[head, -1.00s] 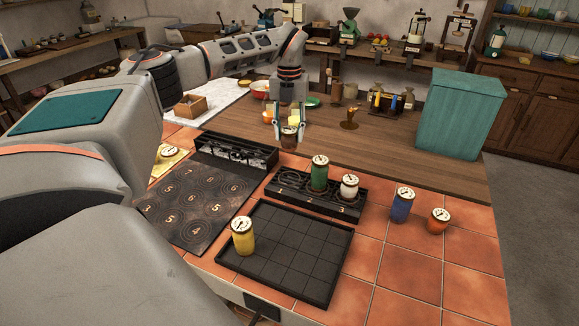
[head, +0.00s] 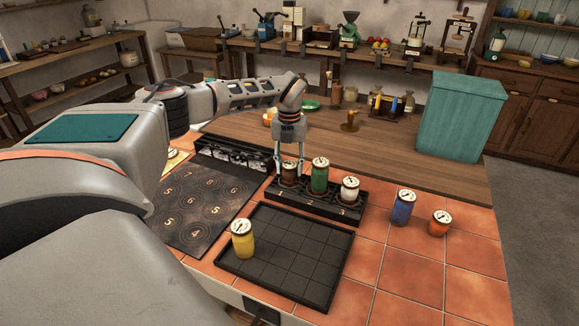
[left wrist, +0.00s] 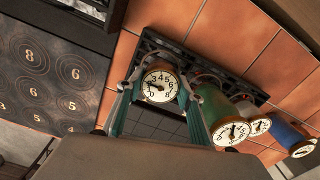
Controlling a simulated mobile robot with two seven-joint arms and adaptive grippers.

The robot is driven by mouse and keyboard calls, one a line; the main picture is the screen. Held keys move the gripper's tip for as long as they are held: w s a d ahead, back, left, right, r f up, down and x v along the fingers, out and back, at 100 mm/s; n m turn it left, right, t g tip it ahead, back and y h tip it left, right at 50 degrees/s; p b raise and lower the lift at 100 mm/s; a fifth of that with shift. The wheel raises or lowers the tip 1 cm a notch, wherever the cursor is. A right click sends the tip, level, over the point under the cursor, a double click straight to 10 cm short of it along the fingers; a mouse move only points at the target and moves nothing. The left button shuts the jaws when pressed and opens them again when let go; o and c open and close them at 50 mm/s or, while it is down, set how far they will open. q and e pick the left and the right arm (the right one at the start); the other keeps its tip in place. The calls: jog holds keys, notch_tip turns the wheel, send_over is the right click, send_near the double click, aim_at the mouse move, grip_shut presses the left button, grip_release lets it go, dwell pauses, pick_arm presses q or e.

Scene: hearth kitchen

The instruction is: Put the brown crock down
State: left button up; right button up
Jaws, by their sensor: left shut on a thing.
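The brown crock (head: 289,170) has a round dial lid and is between the fingers of my left gripper (head: 289,164), which is shut on it. It is at the left place of the black numbered rack (head: 333,206), beside the green crock (head: 320,177). Its base is hidden, so I cannot tell whether it touches the rack. In the left wrist view the brown crock's dial (left wrist: 160,86) shows between the two fingers (left wrist: 160,100). The white crock (head: 349,188) stands at the rack's right place. My right gripper is not in view.
A yellow crock (head: 242,240) stands on the black gridded tray (head: 290,268). A blue crock (head: 403,207) and an orange crock (head: 439,223) stand on the tiles at right. A numbered dark mat (head: 183,219) lies at left. A teal box (head: 460,115) stands behind right.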

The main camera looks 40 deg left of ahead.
aim_at(290, 164)
pick_arm(q)
jog(key=o, duration=1.3)
jog(key=shift+f, duration=0.1)
notch_tip(290, 164, up, 12)
jog(key=shift+r+p, duration=0.15)
jog(key=shift+p, duration=0.2)
